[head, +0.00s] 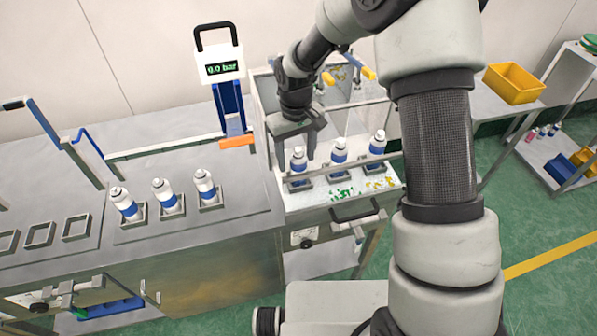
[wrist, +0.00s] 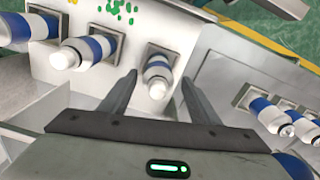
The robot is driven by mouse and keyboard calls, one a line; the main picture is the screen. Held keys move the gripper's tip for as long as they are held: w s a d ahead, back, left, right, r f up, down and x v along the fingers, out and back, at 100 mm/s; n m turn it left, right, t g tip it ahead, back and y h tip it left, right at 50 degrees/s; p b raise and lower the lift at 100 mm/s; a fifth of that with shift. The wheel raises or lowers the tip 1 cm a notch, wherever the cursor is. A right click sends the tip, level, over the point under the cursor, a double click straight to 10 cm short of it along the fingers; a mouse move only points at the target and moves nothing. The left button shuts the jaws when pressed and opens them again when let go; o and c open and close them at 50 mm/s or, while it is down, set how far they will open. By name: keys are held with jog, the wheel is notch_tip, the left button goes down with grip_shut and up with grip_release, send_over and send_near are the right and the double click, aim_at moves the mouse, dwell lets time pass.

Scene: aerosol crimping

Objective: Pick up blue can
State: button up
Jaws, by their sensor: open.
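Several white cans with blue bands stand in square holders. Three are in the machine on the right: a left can (head: 299,160), a middle can (head: 339,151) and a right can (head: 377,142). My gripper (head: 296,152) is pointed down over the left can, its jaws open and empty. In the wrist view, that can (wrist: 157,72) shows upright in its holder between the two fingers of my gripper (wrist: 160,80). I cannot tell whether the fingers are at its height or above it. No can is plain blue.
Three similar cans (head: 162,192) stand on the bench to the left, beside empty square holders (head: 40,235). A pressure display (head: 221,67) reads 0.0 bar behind. Clear panels and yellow-handled parts (head: 362,68) stand behind the machine's cans. A yellow bin (head: 514,83) is at right.

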aim_at(298, 166)
jog(key=f, duration=0.4)
jog(key=shift+s+d+f, duration=0.1)
jog(key=shift+s+d, duration=0.05)
jog(key=shift+d, duration=0.15)
jog(key=c, duration=1.2)
